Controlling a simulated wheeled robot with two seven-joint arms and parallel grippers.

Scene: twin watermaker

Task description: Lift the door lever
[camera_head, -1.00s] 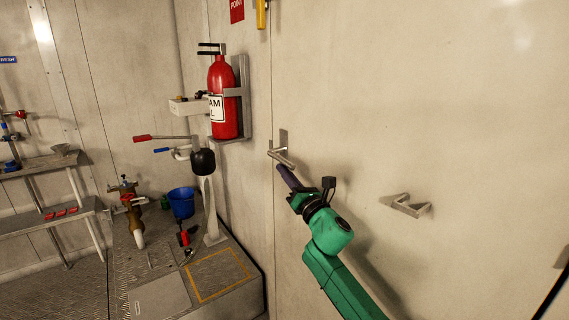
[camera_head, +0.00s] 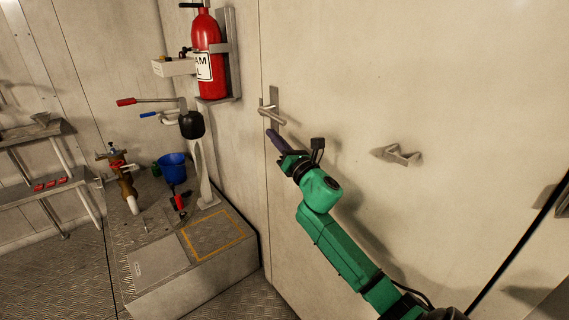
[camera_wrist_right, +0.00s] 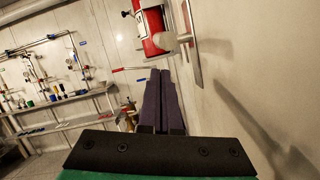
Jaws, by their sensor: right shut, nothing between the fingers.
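The metal door lever (camera_head: 272,116) sits on a narrow upright plate near the left edge of the pale door (camera_head: 390,90). It also shows in the right wrist view as a blurred light bar (camera_wrist_right: 166,42), above my fingertips. My right gripper (camera_head: 271,134) comes up from the lower right with its dark purple fingers shut and empty. Its tips are just below the lever in the head view. I cannot tell whether they touch it. The fingers also show in the right wrist view (camera_wrist_right: 160,73), pressed together. My left gripper is not in view.
A bracket-like handle (camera_head: 401,155) sticks out of the door right of my arm. A red extinguisher (camera_head: 207,60) hangs on the wall left of the door.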

